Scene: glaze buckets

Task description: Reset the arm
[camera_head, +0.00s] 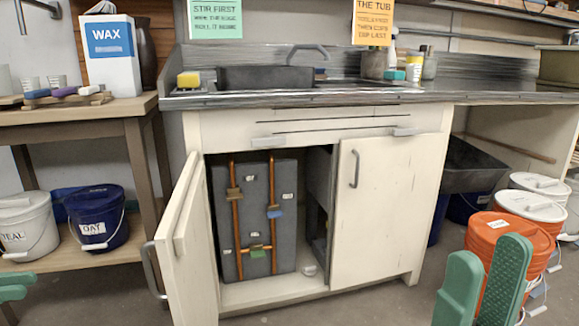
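My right gripper (488,262) is at the bottom right, in front of the orange buckets. Its two green fingers point up and stand apart, with nothing seen between them. My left gripper (14,286) shows only as green finger parts at the lower left edge, in front of the lower shelf. The rest of it is cut off by the frame, so its opening is unclear. No held thing shows in either gripper.
A white sink cabinet (385,215) stands in the middle. Its left door (185,245) is swung open toward me, showing copper pipes (236,215). An orange bucket (500,232) stands behind my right gripper. A blue bucket (97,215) sits on the left shelf. The floor before the cabinet is clear.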

